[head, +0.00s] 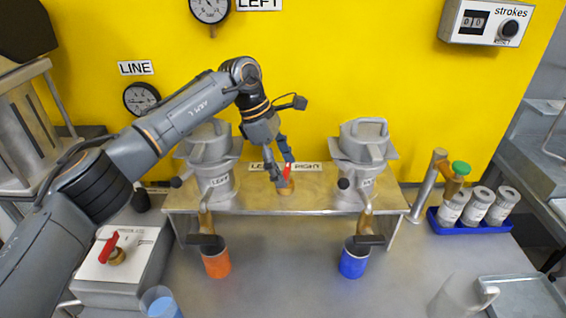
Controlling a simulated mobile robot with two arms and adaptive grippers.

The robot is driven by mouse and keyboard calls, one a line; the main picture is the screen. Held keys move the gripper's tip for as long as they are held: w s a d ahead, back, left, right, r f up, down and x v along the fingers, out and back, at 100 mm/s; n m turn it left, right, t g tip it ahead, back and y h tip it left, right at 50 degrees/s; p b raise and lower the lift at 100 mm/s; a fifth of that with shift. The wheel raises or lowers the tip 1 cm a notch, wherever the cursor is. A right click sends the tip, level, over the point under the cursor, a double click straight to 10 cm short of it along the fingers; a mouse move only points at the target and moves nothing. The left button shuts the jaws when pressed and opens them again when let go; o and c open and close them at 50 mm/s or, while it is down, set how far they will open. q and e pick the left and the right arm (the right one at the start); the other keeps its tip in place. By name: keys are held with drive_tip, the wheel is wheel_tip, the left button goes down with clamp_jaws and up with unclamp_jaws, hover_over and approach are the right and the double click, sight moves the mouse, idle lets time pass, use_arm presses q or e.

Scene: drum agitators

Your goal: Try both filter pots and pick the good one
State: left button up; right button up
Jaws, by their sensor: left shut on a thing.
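Two grey metal filter pots stand on a metal bench (320,190) against a yellow wall: the left pot (208,150) and the right pot (363,150). Both lids appear closed. My left gripper (285,172) is shut on a red lever (290,171) on a brass valve (285,187), between the LEFT and RIGHT labels. An orange cup (216,263) stands below the left pot's spout, and a blue cup (353,262) below the right pot's spout. The cups' contents are hard to make out. My right gripper is out of view.
A LINE gauge (141,98) and a strokes counter (487,22) are on the wall. A red-handled valve box (120,262) is at left. A blue tray (470,227) with canisters, a clear jug (460,298) and a metal tray (520,295) are at right. The front middle is clear.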

use_arm(q)
drive_tip(key=m+p, duration=0.1)
drive_tip(key=m, duration=0.1)
drive_tip(key=m+g+p, duration=0.1)
drive_tip(key=m, duration=0.1)
drive_tip(key=shift+w+g+y, duration=0.1)
drive_tip(key=shift+g+y, duration=0.2)
drive_tip(key=shift+m+y+p, duration=0.3)
drive_tip(key=shift+m+p, duration=0.05)
drive_tip(key=shift+m, duration=0.75)
drive_tip(key=shift+g, duration=0.3)
drive_tip(key=shift+m, duration=0.3)
drive_tip(key=o, duration=1.2)
drive_tip(key=shift+c, duration=0.2)
drive_tip(key=shift+f, duration=0.1)
